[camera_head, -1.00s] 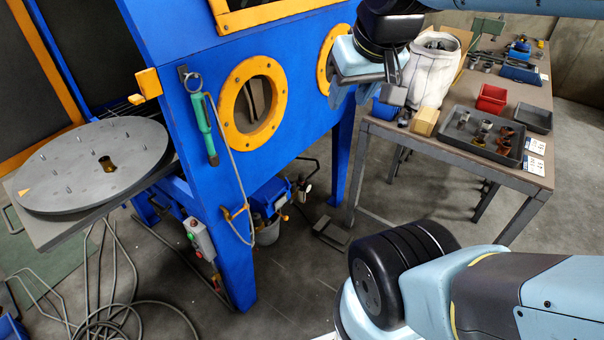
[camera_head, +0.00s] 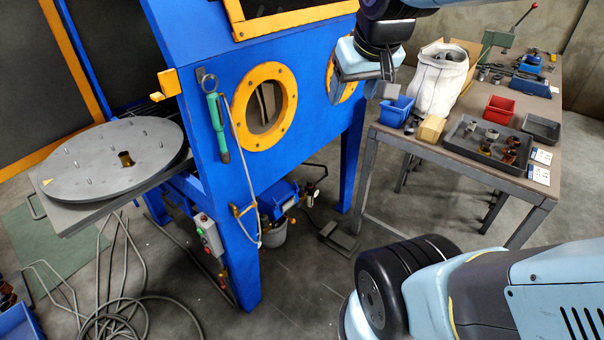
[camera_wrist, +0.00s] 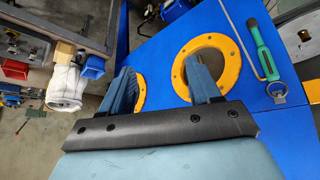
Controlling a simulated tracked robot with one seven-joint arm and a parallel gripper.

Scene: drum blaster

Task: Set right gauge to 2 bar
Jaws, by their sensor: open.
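The blue blaster cabinet (camera_head: 185,60) stands at the left and centre in the head view. Below it, under the frame, is a blue unit (camera_head: 278,198) with a small round gauge (camera_head: 320,170) on its right side. The dial is too small to read, and I cannot tell whether there is a second gauge. My gripper (camera_head: 385,92) is high in front of the cabinet's right porthole, well above the gauge. In the wrist view my gripper (camera_wrist: 162,82) has its two fingers apart with nothing between them, in front of the cabinet face and yellow porthole rings.
A workbench (camera_head: 455,170) at the right holds a grey tray (camera_head: 465,150), red bin (camera_head: 500,108), blue bin (camera_head: 397,112) and white bag (camera_head: 438,85). A round turntable (camera_head: 80,165) is at the left. Hoses (camera_head: 130,300) lie on the floor. A green-handled tool (camera_head: 217,125) hangs on the cabinet.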

